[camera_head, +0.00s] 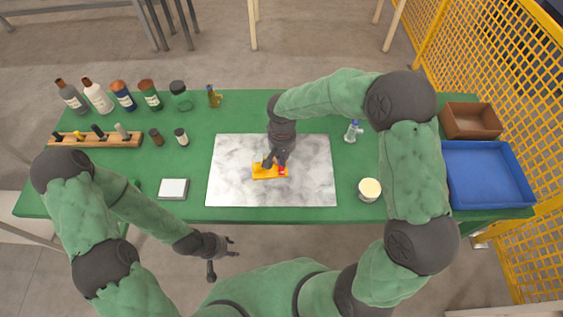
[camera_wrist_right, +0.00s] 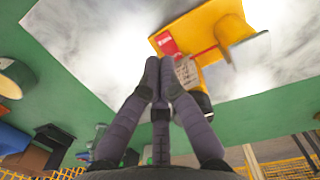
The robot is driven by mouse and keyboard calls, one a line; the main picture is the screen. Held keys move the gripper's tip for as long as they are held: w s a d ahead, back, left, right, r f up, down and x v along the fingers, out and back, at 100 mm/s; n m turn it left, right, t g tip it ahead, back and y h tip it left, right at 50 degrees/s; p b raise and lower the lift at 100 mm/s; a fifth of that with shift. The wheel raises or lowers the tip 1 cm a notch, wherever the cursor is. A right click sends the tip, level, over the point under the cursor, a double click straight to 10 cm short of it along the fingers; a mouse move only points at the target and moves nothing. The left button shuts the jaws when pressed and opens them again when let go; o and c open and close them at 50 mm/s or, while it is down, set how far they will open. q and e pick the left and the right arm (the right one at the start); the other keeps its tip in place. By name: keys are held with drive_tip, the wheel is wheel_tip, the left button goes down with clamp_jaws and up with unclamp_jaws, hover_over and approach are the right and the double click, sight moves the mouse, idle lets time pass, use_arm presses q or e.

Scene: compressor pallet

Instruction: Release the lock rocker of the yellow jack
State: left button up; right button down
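The yellow jack (camera_head: 262,172) lies on the marbled plate (camera_head: 230,193) in the middle of the green table. Its red rocker (camera_head: 282,171) is at its right end. The right wrist view shows the yellow body (camera_wrist_right: 205,25) and the red rocker (camera_wrist_right: 167,42) close up. My right gripper (camera_head: 270,162) is over the jack and partly covers it. In the right wrist view its fingers (camera_wrist_right: 161,68) are drawn together, tips just by the red rocker; I cannot tell whether they touch it. My left gripper (camera_head: 222,256) is open and empty in front of the table's near edge.
Several bottles (camera_head: 97,97) stand at the back left, behind a wooden rack (camera_head: 100,141). A white box (camera_head: 173,188) lies front left. A cream-topped jar (camera_head: 369,189) and a small bottle (camera_head: 353,131) stand right of the plate. Blue (camera_head: 488,175) and brown (camera_head: 471,121) bins are far right.

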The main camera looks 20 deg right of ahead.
use_arm(q)
drive_tip(key=shift+w+r+p, duration=0.1)
drive_tip(key=shift+r+p, duration=0.7)
drive_tip(key=shift+r, duration=0.15)
use_arm(e)
wheel_tip(320, 180, up, 9)
drive_tip(key=s, duration=0.1)
